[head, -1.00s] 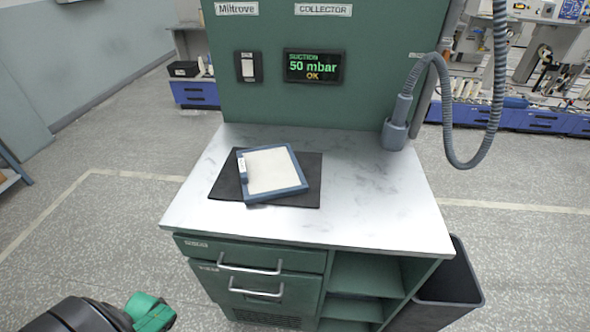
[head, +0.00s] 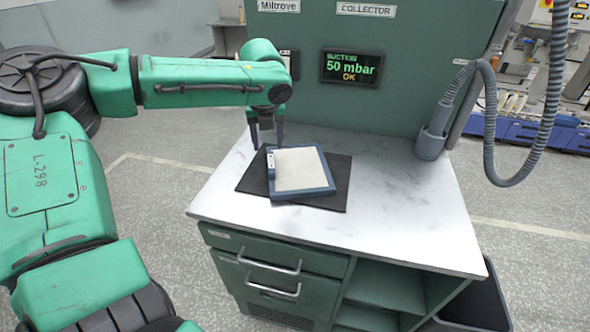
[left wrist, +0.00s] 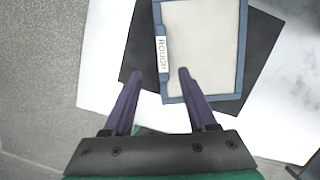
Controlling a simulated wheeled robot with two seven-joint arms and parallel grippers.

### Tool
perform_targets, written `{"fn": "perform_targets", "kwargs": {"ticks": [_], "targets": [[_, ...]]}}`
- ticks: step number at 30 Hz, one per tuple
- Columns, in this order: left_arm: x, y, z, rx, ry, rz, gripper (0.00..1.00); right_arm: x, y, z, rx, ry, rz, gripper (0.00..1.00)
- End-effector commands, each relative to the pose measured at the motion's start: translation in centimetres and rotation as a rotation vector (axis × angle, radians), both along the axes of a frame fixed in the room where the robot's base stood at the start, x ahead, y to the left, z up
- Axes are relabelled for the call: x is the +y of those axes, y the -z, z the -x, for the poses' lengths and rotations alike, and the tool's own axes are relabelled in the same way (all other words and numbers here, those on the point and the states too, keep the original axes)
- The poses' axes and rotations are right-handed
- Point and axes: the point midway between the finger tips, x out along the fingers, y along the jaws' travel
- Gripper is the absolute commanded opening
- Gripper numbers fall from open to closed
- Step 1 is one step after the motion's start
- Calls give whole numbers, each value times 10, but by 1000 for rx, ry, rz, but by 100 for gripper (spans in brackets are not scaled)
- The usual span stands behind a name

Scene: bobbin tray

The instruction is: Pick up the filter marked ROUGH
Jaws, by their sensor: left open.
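The filter (head: 302,170) has a blue frame and a pale panel. It lies flat on a black mat (head: 325,201) on the white worktop. In the left wrist view the filter (left wrist: 205,50) carries a white label reading ROUGH (left wrist: 162,55) on a raised blue tab along its left side. My left gripper (head: 266,146) is open and empty, pointing down by the filter's left far corner in the head view. In the left wrist view its two purple fingers (left wrist: 159,72) are spread near the label end of the filter; I cannot tell their exact height. My right gripper is out of view.
The green collector cabinet (head: 420,60) stands behind the worktop (head: 400,215), with a screen (head: 350,67) reading 50 mbar OK. A grey hose (head: 490,110) hangs at the right. A dark bin (head: 483,300) stands below. The worktop's right half is clear.

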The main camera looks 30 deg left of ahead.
Motion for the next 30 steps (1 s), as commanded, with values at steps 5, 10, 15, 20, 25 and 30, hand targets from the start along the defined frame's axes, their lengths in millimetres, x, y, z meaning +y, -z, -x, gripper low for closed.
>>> {"fn": "perform_targets", "kwargs": {"ticks": [5, 10, 15, 20, 25, 30], "targets": [[6, 27, -7, -3, -3, 0, 58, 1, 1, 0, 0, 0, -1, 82], [12, 55, -15, 1, -4, -2, 58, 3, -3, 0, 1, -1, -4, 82], [15, 76, -21, -4, -3, 0, 58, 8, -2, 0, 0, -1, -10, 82], [15, 76, -21, -6, -3, 1, 58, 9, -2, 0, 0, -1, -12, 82], [15, 76, -21, -6, -3, 0, 0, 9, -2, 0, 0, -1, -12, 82], [15, 75, -21, -7, -4, 1, 0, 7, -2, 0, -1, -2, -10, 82]]}}
